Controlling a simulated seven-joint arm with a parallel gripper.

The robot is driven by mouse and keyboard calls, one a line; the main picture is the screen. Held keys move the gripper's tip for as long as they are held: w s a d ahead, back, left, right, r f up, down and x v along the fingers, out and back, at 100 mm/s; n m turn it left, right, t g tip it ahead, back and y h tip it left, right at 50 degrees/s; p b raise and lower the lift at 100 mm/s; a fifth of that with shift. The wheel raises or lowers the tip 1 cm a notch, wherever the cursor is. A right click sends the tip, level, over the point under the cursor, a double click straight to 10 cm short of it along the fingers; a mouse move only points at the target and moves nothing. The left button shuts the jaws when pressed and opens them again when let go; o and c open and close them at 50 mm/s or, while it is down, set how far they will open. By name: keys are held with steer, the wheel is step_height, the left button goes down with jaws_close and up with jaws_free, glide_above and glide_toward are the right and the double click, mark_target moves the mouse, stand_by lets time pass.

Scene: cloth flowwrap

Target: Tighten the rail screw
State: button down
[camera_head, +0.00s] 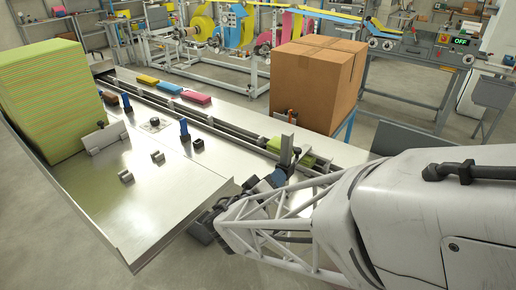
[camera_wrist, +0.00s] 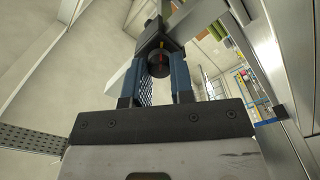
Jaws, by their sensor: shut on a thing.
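The rail screw shows in the wrist view as a round black knob (camera_wrist: 158,64) with a red and yellow mark on its face, set in a dark block on a grey metal bar. My gripper (camera_wrist: 161,78) has its two blue fingers on either side of the knob and is shut on it. In the head view my gripper (camera_head: 278,178) reaches from the right to the near side of the conveyor's guide rail, beside a grey upright post (camera_head: 286,151). The knob itself is hidden there by the fingers and wrist.
The long metal conveyor (camera_head: 240,122) carries pink, blue and yellow packs; green packs (camera_head: 276,145) lie near the post. A cardboard box (camera_head: 318,82) stands behind my gripper. A tall green stack (camera_head: 50,95) stands at left. The near metal plate (camera_head: 150,205) is mostly clear.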

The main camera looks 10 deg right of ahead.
stand_by(0.4)
steer(key=c, duration=1)
jaws_free()
steer(key=shift+s+a, duration=0.1)
steer(key=shift+a, duration=0.05)
steer(key=shift+v, duration=3.7)
steer(key=shift+r, duration=0.1)
